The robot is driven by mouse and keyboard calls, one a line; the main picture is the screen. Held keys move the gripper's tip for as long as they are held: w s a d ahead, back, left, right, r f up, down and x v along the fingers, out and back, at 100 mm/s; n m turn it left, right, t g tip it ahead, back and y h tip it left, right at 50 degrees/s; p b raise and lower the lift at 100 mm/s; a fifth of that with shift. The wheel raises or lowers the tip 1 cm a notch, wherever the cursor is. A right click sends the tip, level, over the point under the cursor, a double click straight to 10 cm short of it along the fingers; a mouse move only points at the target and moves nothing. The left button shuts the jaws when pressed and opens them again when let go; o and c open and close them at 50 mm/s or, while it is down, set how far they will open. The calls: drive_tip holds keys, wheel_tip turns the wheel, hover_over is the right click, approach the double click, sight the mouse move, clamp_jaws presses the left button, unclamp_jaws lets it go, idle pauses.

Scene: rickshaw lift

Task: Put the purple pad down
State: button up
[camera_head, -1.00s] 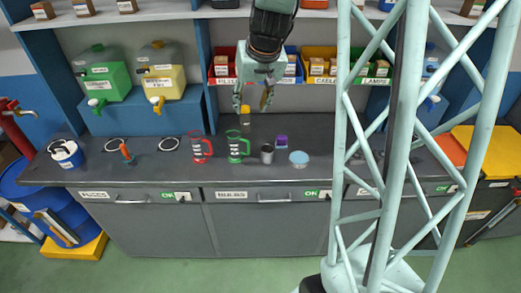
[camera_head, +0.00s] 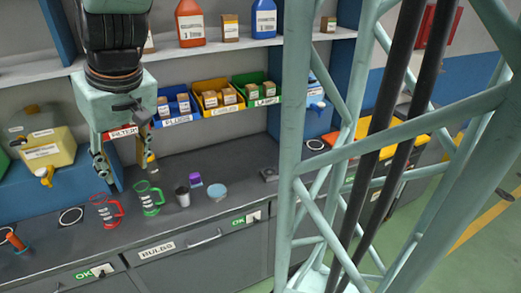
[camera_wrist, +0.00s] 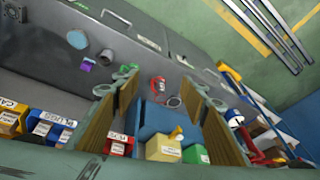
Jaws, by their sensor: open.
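A red jug frame (camera_head: 105,210) and a green one (camera_head: 148,198) stand below my gripper. Bins (camera_head: 220,97) line the back. The counter behind the pad is mostly clear.

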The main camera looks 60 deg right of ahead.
drive_tip(key=s+a+r, duration=0.2)
drive_tip(key=s, duration=0.6)
drive_tip(key=s+a+r+n, duration=0.1)
drive_tip(key=s+a+r, duration=0.2)
drive_tip(key=s, duration=0.5)
drive_tip(key=s+a+r+n, duration=0.1)
drive_tip(key=s+a+r, duration=0.1)
drive_tip(key=s, duration=0.6)
drive_tip(key=shift+a+r, duration=0.25)
drive_tip(key=shift+r, duration=0.05)
drive_tip(key=shift+s, duration=0.1)
wheel_tip(320, 180, down, 13)
drive_tip(key=b, duration=1.2)
drive_tip(key=shift+b, duration=0.4)
drive_tip(key=shift+a+r, duration=0.15)
